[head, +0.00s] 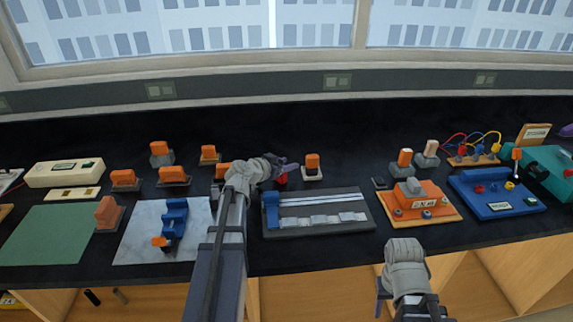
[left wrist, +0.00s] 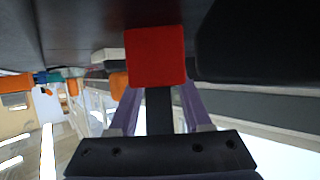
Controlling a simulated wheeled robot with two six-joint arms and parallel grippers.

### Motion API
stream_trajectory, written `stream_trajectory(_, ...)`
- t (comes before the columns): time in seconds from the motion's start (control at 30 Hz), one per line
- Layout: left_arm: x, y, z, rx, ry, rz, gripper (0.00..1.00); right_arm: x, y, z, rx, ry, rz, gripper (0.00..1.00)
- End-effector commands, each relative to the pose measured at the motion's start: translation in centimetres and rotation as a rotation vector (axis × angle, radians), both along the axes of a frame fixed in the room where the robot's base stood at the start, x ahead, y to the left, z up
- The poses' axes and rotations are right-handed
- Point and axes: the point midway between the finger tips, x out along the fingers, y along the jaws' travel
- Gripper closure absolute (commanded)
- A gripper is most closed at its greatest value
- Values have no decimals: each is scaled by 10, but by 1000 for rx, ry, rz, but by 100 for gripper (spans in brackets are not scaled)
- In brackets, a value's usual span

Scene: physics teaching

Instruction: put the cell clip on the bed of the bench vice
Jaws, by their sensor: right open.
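The blue bench vice (head: 174,217) with an orange part stands on a pale marbled slab at the left, in the head view. My left gripper (head: 289,168) is right of the vice and behind the grey railed board. A small red block (head: 282,180), seemingly the cell clip, shows at its fingertips. In the left wrist view the red block (left wrist: 155,57) sits between the purple fingers of my left gripper (left wrist: 158,95), which look shut on it; it hides their tips. My right gripper (head: 382,292) is open at the front edge, partly hidden by its own wrist.
A grey board (head: 320,222) with silver rails lies right of the vice. Orange-topped blocks (head: 160,153) stand behind. A green mat (head: 48,235) is at the left. An orange board (head: 421,204) and a blue board (head: 497,195) are at the right.

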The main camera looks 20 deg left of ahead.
Motion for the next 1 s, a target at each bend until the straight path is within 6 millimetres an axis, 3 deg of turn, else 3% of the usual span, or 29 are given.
stream_trajectory(0.37, -1, 0, 6, 0, 0, 0, 46, 0, 0, 6, 0, 0, 0, 50)
stream_trajectory(0.8, -79, 18, 39, -1, 0, 4, 46, 0, 0, 39, 0, 0, 0, 50)
stream_trajectory(1.0, -101, 24, 47, 0, 0, 2, 46, 0, 0, 47, 0, 0, 0, 50)
